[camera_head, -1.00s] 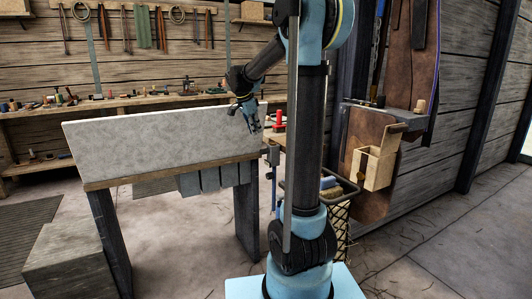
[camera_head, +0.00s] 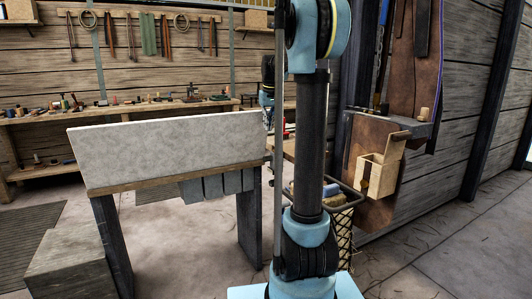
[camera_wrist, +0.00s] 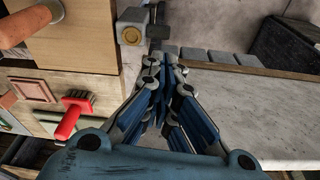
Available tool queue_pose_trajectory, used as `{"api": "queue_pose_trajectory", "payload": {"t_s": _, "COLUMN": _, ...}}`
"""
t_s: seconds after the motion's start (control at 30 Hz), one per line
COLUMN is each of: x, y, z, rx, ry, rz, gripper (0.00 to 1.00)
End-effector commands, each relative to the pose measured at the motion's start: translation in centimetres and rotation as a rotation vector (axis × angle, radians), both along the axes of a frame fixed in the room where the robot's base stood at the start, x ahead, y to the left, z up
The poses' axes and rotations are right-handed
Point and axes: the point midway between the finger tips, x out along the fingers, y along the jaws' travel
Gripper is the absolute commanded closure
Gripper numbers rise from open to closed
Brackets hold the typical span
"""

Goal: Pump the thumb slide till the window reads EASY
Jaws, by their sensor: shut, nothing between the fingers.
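I cannot make out the thumb slide or its window in either view, and no lettering is legible. In the wrist view my gripper (camera_wrist: 166,70) is shut and empty, its blue fingers together in mid-frame. A grey metal block with a round face (camera_wrist: 130,32) lies just beyond and left of the fingertips, at the edge of the wooden bench; I cannot tell what it is. A red-handled brush (camera_wrist: 72,116) lies left of the gripper. In the head view the gripper is mostly hidden behind my arm's column.
A pale upright panel (camera_head: 170,144) stands on a bench at left. Tools lie on the back shelf (camera_head: 115,111). Open floor lies at right.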

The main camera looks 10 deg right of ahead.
Motion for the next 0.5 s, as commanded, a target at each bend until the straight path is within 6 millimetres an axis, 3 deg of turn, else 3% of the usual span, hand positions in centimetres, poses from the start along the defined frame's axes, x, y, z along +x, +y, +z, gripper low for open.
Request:
{"api": "queue_pose_trajectory", "payload": {"t_s": 0.27, "x": 0.2, "y": -0.5, "z": 0.5, "rx": 0.009, "ry": -0.006, "rz": 0.146, "gripper": 1.00}}
{"api": "queue_pose_trajectory", "payload": {"t_s": 0.5, "x": 0.7, "y": -0.3, "z": -2.0, "rx": 0.008, "ry": -0.006, "rz": 0.150, "gripper": 1.00}}
